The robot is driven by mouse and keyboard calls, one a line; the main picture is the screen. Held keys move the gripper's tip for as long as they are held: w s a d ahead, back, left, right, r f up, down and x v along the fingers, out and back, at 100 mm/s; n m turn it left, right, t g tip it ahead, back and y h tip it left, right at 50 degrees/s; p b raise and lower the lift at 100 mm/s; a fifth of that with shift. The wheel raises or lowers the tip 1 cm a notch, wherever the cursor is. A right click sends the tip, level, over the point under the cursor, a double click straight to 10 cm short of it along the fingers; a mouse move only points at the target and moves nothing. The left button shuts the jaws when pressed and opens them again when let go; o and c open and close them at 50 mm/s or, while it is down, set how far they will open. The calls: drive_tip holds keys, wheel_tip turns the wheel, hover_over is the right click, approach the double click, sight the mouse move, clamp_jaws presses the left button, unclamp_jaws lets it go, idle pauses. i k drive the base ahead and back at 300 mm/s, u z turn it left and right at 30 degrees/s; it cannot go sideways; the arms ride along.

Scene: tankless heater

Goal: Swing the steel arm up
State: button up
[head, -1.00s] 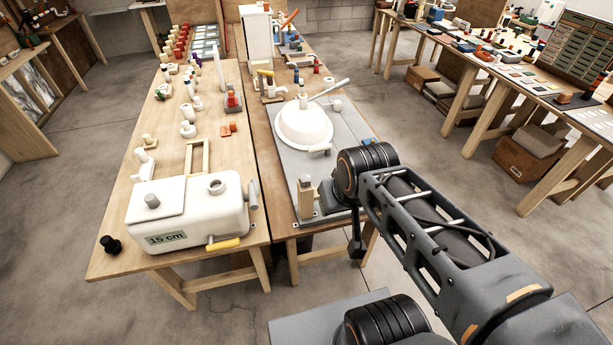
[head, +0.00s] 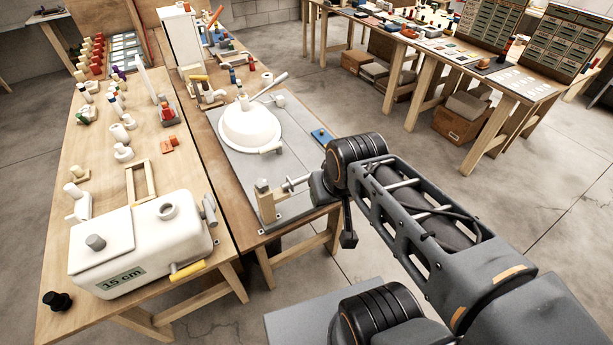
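A thin steel rod (head: 297,182) sticks out to the right from a small wooden block (head: 265,203) at the near end of a grey board (head: 232,165). It lies nearly level, and its right end meets or passes behind my wrist. A second grey steel lever (head: 272,84) slopes up to the right behind a white dome (head: 249,127) on the same board. I cannot tell for sure which is the steel arm. The dark end of my arm is just right of the wooden block. My gripper's fingers cannot be made out, nor whether they touch the rod.
A white tank marked 15 cm (head: 140,245) stands on the left table, with a yellow-handled tap at its front. A blue plate (head: 321,136) lies on the table's right edge. Bare floor (head: 430,200) separates these tables from the benches behind.

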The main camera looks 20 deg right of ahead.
sight(290, 184)
drive_tip(key=z, duration=1.55)
drive_tip(key=i, duration=0.6)
drive_tip(key=u, duration=2.35)
